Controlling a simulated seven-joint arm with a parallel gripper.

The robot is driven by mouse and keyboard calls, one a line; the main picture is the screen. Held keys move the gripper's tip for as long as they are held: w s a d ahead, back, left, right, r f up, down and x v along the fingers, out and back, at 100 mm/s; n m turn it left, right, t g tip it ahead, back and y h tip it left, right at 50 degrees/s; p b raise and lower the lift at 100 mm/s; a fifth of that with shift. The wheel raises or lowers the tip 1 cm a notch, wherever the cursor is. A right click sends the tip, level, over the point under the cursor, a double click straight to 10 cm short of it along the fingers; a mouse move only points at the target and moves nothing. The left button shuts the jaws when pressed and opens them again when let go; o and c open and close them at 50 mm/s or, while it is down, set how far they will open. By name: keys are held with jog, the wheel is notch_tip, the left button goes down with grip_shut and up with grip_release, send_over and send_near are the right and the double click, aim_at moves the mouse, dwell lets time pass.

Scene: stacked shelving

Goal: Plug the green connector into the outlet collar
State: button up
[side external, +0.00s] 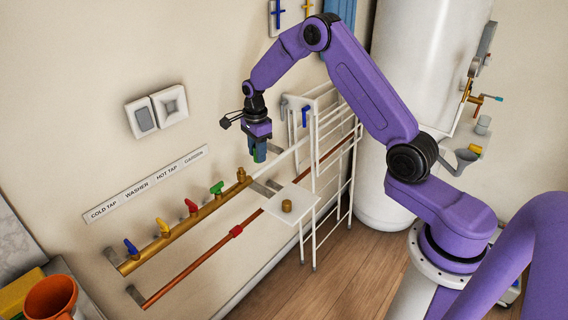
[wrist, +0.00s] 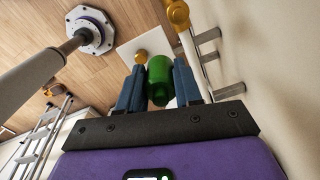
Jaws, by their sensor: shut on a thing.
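My gripper (wrist: 159,88) has blue fingers closed on the sides of a green connector (wrist: 159,78), a rounded cylinder. In the side external view my gripper (side external: 259,152) points down, above the brass pipe's right end, and mostly hides the connector. A short brass collar (side external: 287,206) stands upright on a white plate (side external: 303,197), lower and to the right of my gripper. The collar also shows in the wrist view (wrist: 140,57), just beyond the left finger. The connector is apart from this collar.
A brass pipe (side external: 180,229) with blue, yellow, red and green valves runs along the wall. A copper pipe (side external: 200,262) with a red fitting lies below. A white wire rack (side external: 325,150) stands right of the plate, near my arm. An orange pot (side external: 52,298) is at lower left.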

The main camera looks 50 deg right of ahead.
jog(key=w+a+r, duration=0.4)
jog(key=shift+w, duration=0.2)
jog(key=shift+d, duration=0.1)
send_over(240, 168)
jog(key=shift+f, duration=2.85)
jog(key=shift+f, duration=1.35)
jog(key=o, duration=1.1)
